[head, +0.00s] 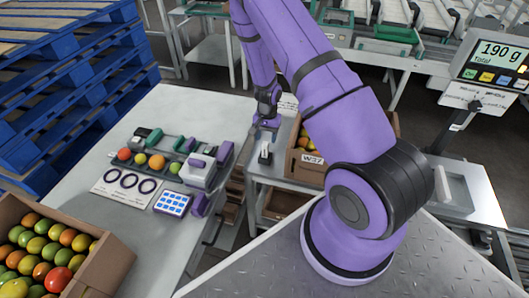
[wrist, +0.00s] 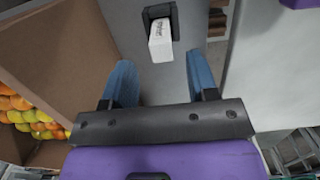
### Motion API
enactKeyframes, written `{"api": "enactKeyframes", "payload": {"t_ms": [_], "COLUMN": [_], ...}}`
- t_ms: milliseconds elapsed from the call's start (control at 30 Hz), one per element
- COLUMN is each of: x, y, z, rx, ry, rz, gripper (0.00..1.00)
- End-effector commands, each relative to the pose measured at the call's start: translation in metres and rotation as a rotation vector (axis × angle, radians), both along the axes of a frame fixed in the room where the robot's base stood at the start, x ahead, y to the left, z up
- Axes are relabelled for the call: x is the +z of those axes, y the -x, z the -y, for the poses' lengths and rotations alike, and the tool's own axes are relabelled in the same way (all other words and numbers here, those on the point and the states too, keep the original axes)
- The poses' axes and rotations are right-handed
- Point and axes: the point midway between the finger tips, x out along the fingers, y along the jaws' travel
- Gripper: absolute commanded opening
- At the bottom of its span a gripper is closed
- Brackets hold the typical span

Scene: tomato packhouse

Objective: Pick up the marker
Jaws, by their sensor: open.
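A white block-like piece with dark lettering, which looks like the marker (wrist: 161,40), sits in a small black holder (wrist: 160,12) on a grey surface in the wrist view. In the head view the marker (head: 265,150) is a small white and black shape on the grey stand. My gripper (wrist: 161,78) is open and empty, its two blue fingers spread wide. The marker's near end lies ahead of the fingers, centred between their lines, and no finger touches it. In the head view my gripper (head: 267,131) hangs just above and behind the marker.
A cardboard box (head: 306,168) of tomatoes stands right of the marker; a cardboard wall (wrist: 75,45) is close left of the fingers in the wrist view. A white table (head: 190,105) with a sorting device and another tomato box (head: 105,268) is left. A scale display (head: 490,62) stands right.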

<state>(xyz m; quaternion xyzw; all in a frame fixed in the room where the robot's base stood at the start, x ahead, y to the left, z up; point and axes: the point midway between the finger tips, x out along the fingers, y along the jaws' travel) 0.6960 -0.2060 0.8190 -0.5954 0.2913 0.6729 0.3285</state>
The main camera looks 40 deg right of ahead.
Motion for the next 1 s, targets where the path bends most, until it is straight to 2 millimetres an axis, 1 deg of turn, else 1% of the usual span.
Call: {"api": "enactKeyframes", "payload": {"t_ms": [33,100,267,500,600,733,933,967,1000], "x": [-0.007,-0.012,-0.02,-0.052,-0.062,-0.068,-0.067,-0.067,-0.067], "y": [0.001,0.001,0.001,0.002,0.003,0.003,0.003,0.003,0.003], "z": [0.0,-0.001,-0.002,-0.006,-0.006,-0.007,-0.007,-0.007,-0.007], "rx": [-0.001,0.0,0.0,0.001,0.0,0.0,0.001,0.001,0.001], "ry": [0.0,0.0,0.0,0.0,-0.001,0.001,0.0,0.0,0.0], "rz": [-0.001,0.0,0.0,-0.001,0.001,0.002,0.003,0.003,0.003], "gripper": [0.53,0.53,0.53,0.53,0.53,0.53,0.53,0.46,0.37]}}
